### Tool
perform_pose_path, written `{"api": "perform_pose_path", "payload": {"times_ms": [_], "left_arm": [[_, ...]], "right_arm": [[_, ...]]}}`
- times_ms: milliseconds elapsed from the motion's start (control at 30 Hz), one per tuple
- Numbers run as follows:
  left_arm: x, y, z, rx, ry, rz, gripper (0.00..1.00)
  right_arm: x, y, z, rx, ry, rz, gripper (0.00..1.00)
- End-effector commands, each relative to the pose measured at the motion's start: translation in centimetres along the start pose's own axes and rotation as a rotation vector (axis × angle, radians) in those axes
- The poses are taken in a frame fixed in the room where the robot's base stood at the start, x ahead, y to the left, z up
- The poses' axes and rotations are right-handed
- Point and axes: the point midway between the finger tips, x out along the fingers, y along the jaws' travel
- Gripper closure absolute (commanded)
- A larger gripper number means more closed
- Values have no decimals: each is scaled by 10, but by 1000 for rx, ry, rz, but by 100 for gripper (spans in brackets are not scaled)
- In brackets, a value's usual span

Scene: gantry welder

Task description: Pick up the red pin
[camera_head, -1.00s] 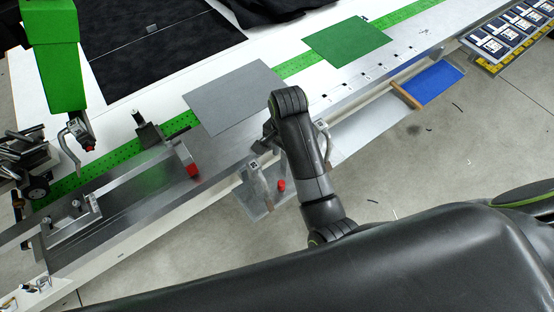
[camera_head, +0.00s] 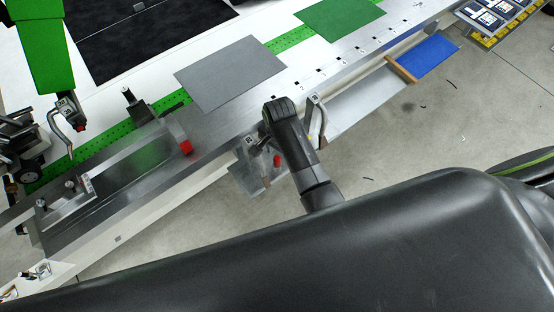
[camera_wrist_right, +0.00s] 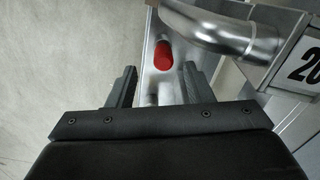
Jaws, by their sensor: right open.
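The red pin (camera_head: 277,160) stands on a small metal shelf (camera_head: 247,180) below the table's front edge in the head view, just left of my right forearm. In the right wrist view the red pin (camera_wrist_right: 163,54) shows beyond the fingertips, roughly in line with the gap between them. My right gripper (camera_wrist_right: 158,84) is open and empty, with its two dark fingers apart. In the head view its fingers are hidden behind my dark wrist. My left gripper is not in view.
A curved metal pipe (camera_wrist_right: 215,32) with a numbered plate (camera_wrist_right: 306,62) is close to the pin on the right. A red block (camera_head: 186,147) sits on the metal fixture. A grey sheet (camera_head: 230,73) lies on the table. A blue tray (camera_head: 424,54) is further right.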

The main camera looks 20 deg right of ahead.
Motion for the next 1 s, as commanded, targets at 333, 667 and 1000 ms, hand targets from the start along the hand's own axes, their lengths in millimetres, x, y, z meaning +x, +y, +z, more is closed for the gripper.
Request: {"api": "perform_pose_path", "payload": {"times_ms": [333, 667, 1000], "left_arm": [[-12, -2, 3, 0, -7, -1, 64], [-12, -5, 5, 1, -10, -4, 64], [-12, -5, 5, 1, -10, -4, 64]], "right_arm": [[33, -4, 4, -1, 0, 4, 53], [50, -4, 3, 0, 0, 0, 53], [50, -4, 4, 0, 0, 0, 78]]}}
